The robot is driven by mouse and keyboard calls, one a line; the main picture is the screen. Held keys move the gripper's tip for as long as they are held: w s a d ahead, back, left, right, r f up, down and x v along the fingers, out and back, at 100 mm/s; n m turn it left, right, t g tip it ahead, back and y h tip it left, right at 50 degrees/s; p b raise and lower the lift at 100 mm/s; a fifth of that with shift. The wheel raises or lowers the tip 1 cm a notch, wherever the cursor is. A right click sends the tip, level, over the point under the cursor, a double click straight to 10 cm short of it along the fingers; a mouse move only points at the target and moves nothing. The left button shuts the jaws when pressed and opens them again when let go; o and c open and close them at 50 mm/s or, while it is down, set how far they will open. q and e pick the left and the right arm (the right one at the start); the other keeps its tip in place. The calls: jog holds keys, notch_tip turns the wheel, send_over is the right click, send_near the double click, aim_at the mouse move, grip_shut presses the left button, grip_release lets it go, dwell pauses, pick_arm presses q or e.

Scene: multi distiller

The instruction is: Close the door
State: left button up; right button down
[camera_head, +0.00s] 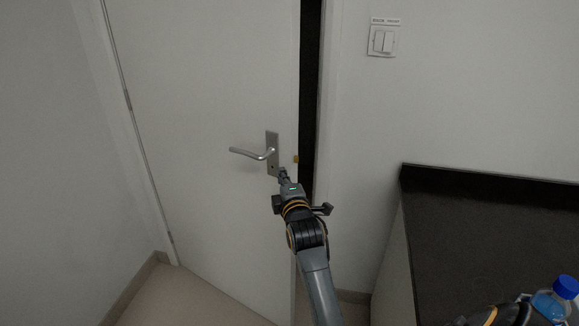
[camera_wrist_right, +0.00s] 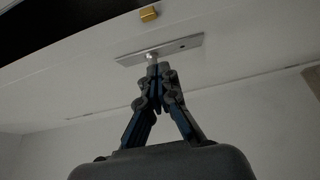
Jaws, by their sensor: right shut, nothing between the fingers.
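The white door (camera_head: 205,110) stands slightly ajar, with a dark gap (camera_head: 310,90) between its right edge and the frame. A silver lever handle (camera_head: 252,153) sits on a metal plate near that edge, and a brass latch (camera_head: 296,159) sticks out beside it. My right gripper (camera_head: 283,172) is shut and empty, with its fingertips at the lower part of the handle plate. In the right wrist view the closed fingertips (camera_wrist_right: 155,70) point at the plate (camera_wrist_right: 185,46), close below the latch (camera_wrist_right: 149,14). Whether they touch the door cannot be told.
A light switch (camera_head: 382,41) is on the wall right of the frame. Pale floor (camera_head: 200,297) is clear below the door.

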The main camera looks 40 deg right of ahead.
aim_at(286, 160)
jog(key=w+d, duration=0.2)
jog(key=d, duration=0.1)
jog(key=shift+d+p, duration=0.15)
jog(key=shift+p, duration=0.2)
pick_arm(q)
jog(key=shift+s+r, duration=0.1)
jog(key=shift+r, duration=0.3)
pick_arm(e)
jog(key=shift+w+d, duration=0.1)
jog(key=shift+d, duration=0.25)
